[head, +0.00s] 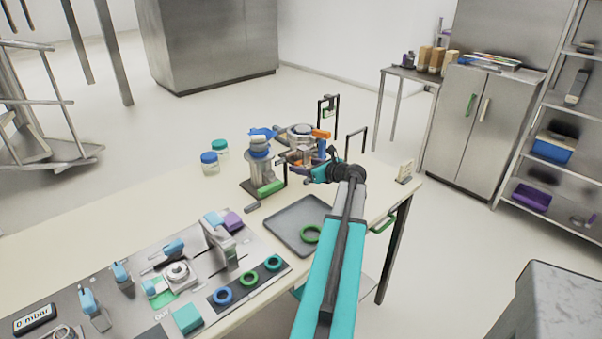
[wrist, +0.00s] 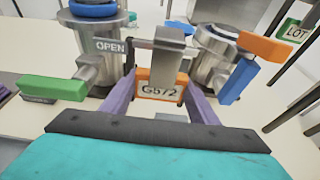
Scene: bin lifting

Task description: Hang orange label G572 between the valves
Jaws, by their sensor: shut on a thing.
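The orange label G572 (wrist: 158,92) is upright in the wrist view, with its text facing the camera. My gripper (wrist: 160,84) has its purple fingers at the label's two sides and is shut on it. A grey metal block (wrist: 166,47) overlaps the label's top; I cannot tell whether the label hangs on anything. The left valve (wrist: 97,48) has a green handle (wrist: 52,87) and an OPEN plate. The right valve (wrist: 212,60) has orange (wrist: 262,46) and blue (wrist: 237,82) handles. In the head view my gripper (head: 312,170) reaches the valves, its fingertips too small to read.
Dark upright frames (head: 355,140) stand right of the valves, one with a LOT tag (wrist: 297,31). Two jars (head: 210,163) stand left.

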